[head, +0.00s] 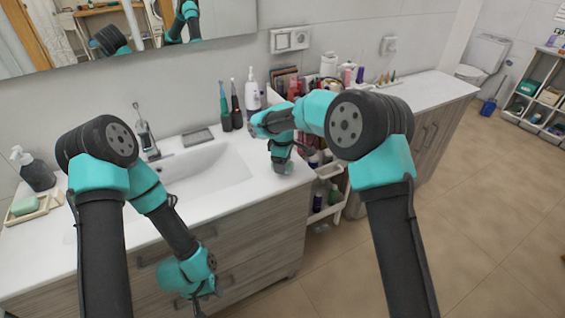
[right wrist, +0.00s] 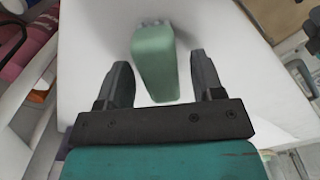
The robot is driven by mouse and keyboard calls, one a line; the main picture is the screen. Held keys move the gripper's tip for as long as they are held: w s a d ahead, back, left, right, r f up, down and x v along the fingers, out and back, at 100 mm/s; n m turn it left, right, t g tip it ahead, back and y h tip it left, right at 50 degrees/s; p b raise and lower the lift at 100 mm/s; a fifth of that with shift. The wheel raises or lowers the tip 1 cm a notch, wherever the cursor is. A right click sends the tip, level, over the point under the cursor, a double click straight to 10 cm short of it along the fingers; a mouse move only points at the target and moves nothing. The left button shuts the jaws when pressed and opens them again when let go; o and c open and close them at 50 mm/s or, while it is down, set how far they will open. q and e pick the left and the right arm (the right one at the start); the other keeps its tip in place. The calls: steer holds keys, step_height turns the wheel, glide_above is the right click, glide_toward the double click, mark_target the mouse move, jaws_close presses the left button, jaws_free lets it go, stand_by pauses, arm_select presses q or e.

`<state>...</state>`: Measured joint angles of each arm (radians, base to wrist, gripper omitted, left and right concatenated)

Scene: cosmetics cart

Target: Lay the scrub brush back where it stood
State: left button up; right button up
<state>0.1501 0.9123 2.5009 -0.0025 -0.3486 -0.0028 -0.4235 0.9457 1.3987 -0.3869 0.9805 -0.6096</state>
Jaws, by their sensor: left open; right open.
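The scrub brush (right wrist: 155,65) is a pale green block with small greyish bristles at its far end. In the right wrist view it lies on a white surface, between and ahead of my open right fingers (right wrist: 161,85), with a gap to each. In the head view my right gripper (head: 282,148) points down at the right end of the white counter (head: 235,184), where a bit of green (head: 284,166) shows below it. My left gripper (head: 198,290) hangs open and empty in front of the drawers, below the counter edge.
A cart (head: 325,214) with bottles stands right of the counter, close to my right gripper. Electric toothbrushes (head: 236,105) and a white bottle (head: 252,92) stand behind. The sink (head: 200,168) is left; a tray (head: 30,212) with green soap is far left.

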steer(key=shift+r, duration=0.15)
step_height(320, 180, up, 12)
stand_by(0.5)
stand_by(0.6)
steer(key=w+d+f+m+t+y, duration=0.3)
steer(key=d+f+m+y, duration=0.1)
steer(key=d+f+m, duration=0.75)
steer(key=s+d+f+m+t, duration=0.1)
steer(key=s+d+f+m, duration=0.4)
steer(key=d+f+m, duration=0.15)
steer(key=s+d+f+g, duration=0.1)
steer(key=s+d+f, duration=0.2)
steer(key=s+f, duration=1.2)
arm_select(q)
steer(key=shift+s+a, duration=0.25)
steer(key=shift+a, duration=0.2)
arm_select(e)
steer(key=s+f+n+g, duration=0.1)
steer(key=s+f, duration=0.1)
steer(key=s, duration=0.6)
steer(key=s+f+g, duration=0.1)
steer(key=s+f, duration=0.1)
steer(key=s, duration=0.7)
steer(key=shift+d+n, duration=0.3)
steer(key=shift+n, duration=0.1)
